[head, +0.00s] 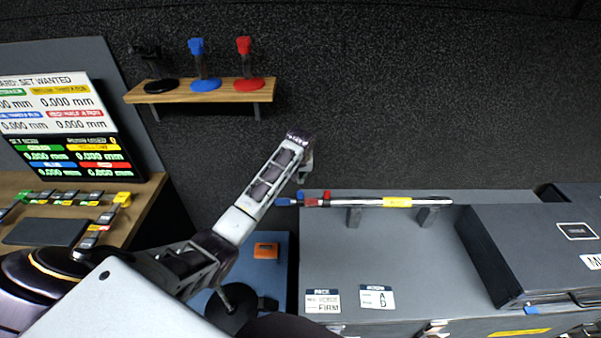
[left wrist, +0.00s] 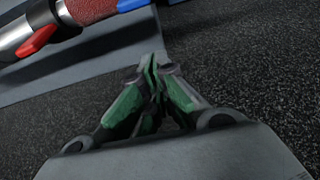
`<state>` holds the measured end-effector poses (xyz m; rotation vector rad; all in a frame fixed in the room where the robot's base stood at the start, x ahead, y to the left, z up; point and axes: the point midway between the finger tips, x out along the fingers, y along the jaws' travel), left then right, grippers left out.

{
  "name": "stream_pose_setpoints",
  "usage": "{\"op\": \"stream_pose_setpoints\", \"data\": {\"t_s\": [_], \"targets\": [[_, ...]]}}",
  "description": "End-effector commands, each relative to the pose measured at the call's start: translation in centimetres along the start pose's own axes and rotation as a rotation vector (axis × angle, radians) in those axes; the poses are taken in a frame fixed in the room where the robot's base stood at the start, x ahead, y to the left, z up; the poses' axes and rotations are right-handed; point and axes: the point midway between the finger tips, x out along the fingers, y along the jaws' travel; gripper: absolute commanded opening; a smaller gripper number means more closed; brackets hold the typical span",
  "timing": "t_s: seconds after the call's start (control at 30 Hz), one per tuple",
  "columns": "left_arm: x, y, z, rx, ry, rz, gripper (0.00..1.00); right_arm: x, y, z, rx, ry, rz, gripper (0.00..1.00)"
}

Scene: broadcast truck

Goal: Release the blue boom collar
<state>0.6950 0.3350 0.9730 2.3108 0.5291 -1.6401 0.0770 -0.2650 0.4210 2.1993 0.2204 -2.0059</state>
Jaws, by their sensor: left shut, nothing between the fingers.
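A silver boom pole (head: 350,201) lies across two dark rests on the grey case top. Its left end has a red collar (head: 312,202) and, further left, a blue part (head: 284,201) that sticks out past the case edge. In the left wrist view, the blue part (left wrist: 132,4) shows at the top, beside a textured red section (left wrist: 92,9) and a red lever (left wrist: 38,38). My left gripper (head: 306,168) is shut and empty, just above the boom's left end in the head view and apart from it. Its closed fingers (left wrist: 154,72) point toward the boom in the wrist view. My right gripper is out of view.
A wooden shelf (head: 160,94) on the back wall holds black, blue and red stands. A monitor (head: 60,125) and desk with coloured buttons stand at left. A dark case (head: 535,250) sits at right. An orange box (head: 266,250) lies below my left arm.

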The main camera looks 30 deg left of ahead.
Motion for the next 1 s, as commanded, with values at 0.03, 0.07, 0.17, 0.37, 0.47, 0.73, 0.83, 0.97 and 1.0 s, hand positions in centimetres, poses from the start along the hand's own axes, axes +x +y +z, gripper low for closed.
{"op": "stream_pose_setpoints", "data": {"t_s": [0.03, 0.07, 0.17, 0.37, 0.47, 0.73, 0.83, 0.97, 1.0], "targets": [[0.3, 0.0, 0.0, 0.0, -0.001, -0.001, 0.0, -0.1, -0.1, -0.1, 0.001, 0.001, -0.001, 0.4], [0.2, 0.0, 0.2, 0.001, -0.001, 0.0, 0.0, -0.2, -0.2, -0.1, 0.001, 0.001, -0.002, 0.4], [0.0, 0.0, 0.6, 0.001, 0.0, 0.0, 0.0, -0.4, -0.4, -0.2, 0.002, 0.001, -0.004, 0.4], [-0.4, 0.0, 1.7, 0.002, 0.0, 0.0, 0.0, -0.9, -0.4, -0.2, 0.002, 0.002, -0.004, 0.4], [-0.6, 0.0, 2.3, 0.002, 0.0, -0.001, 0.0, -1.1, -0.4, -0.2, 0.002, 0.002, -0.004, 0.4], [-1.1, 0.0, 3.5, 0.0, 0.001, 0.0, 0.0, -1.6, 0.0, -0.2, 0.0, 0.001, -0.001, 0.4], [-1.1, 0.0, 3.7, 0.0, 0.001, 0.0, 0.0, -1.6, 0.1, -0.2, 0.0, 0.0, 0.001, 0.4], [-1.1, 0.0, 3.8, 0.0, 0.001, 0.0, 0.0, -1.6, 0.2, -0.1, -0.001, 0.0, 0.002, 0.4], [-1.1, 0.0, 3.8, 0.0, 0.0, 0.0, 0.0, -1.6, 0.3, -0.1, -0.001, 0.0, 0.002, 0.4]]}}
